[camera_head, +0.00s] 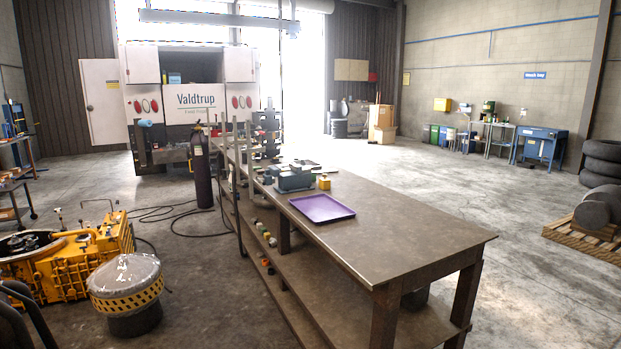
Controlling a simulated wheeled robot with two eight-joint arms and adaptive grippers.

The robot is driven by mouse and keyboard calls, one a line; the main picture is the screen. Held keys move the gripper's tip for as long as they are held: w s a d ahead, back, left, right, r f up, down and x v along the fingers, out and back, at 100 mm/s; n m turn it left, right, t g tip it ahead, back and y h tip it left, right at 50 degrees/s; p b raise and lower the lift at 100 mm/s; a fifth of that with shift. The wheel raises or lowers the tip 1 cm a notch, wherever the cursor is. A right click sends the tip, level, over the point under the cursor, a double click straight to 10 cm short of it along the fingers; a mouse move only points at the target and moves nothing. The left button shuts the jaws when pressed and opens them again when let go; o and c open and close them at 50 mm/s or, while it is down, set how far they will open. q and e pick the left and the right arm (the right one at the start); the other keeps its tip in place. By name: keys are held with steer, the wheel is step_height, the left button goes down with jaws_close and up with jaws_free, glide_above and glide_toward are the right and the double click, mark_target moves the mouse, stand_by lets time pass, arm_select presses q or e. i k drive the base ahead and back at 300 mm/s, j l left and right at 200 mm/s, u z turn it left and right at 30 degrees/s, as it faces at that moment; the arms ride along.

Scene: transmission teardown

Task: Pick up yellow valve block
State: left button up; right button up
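A small yellow block (324,183) sits on top of the long brown workbench (420,233), just behind the purple tray and to the right of a grey-green vise (295,178). It is the only small loose yellow block I see on the bench; its details are too small to tell. A large yellow transmission housing (70,262) stands at the left, with an opened round end and several small parts on top. I cannot make out a separate valve block on it.
A purple tray (321,208) lies empty on the bench. A dark gas cylinder (201,168) and hoses are behind.

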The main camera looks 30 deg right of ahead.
mark_target(324, 184)
steer(key=i+z, duration=0.2)
steer(key=i, duration=1.6)
steer(key=i+z, duration=0.3)
steer(key=i, duration=0.15)
steer(key=i+j+z, duration=0.3)
steer(key=i, duration=0.15)
steer(key=i+j+z, duration=0.1)
steer(key=i+z, duration=0.15)
steer(key=z, duration=0.2)
steer(key=i+j+z, duration=0.2)
steer(key=z, duration=0.25)
steer(key=i+j+z, duration=0.15)
steer(key=z, duration=0.35)
steer(key=i+j+z, duration=0.1)
steer(key=j+z, duration=0.35)
